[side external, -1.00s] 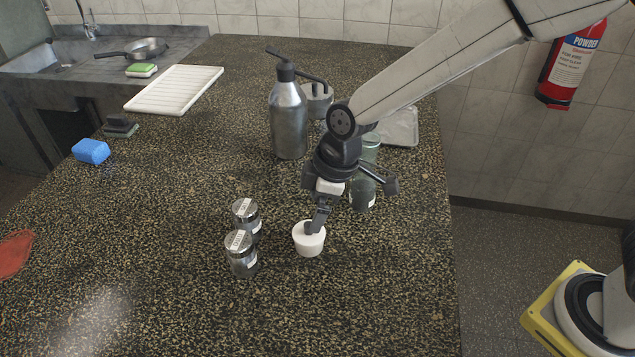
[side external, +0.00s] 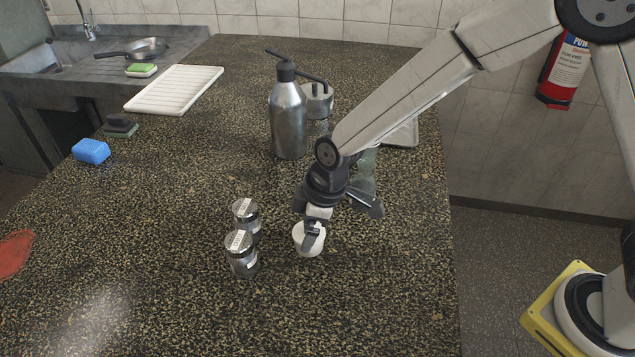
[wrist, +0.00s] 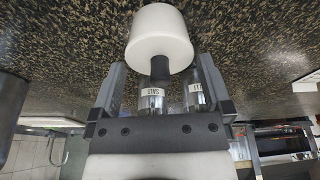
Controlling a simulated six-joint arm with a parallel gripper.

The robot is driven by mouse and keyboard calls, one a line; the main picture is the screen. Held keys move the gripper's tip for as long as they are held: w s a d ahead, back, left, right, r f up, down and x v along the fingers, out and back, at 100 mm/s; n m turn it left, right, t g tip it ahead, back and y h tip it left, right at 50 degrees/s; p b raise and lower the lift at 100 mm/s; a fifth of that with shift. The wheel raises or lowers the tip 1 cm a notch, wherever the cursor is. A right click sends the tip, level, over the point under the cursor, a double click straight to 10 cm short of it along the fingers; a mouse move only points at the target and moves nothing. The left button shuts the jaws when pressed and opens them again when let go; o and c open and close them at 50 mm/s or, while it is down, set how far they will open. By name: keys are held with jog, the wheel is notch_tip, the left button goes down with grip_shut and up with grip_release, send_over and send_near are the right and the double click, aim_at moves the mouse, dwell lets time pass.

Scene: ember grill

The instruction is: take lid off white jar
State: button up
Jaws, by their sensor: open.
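The white jar (side external: 309,246) stands on the speckled counter, right of two small glass jars. In the wrist view the white jar (wrist: 160,25) shows a round white face with a dark knob (wrist: 159,67) sticking out of it toward me. I cannot make out the seam between lid and jar. My gripper (side external: 312,231) is at the jar's top and hides part of it in the side view. In the wrist view my gripper (wrist: 161,62) is open, one finger on each side of the knob, with gaps to both sides.
A metal pump bottle (side external: 289,120) and greenish glassware (side external: 364,170) are behind. The counter in front is clear.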

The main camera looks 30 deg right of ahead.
dwell(0.4)
jog(key=c, duration=0.9)
jog(key=shift+r, duration=0.15)
jog(key=shift+r, duration=0.9)
jog(key=shift+s+d+r, duration=0.95)
jog(key=shift+s+r, duration=0.85)
jog(key=shift+s, duration=0.3)
jog(key=shift+s+d+r, duration=0.95)
jog(key=shift+s+r, duration=0.9)
jog(key=shift+s, duration=0.3)
jog(key=shift+s+d+r, duration=0.95)
jog(key=shift+s+r, duration=0.85)
jog(key=shift+s, duration=0.3)
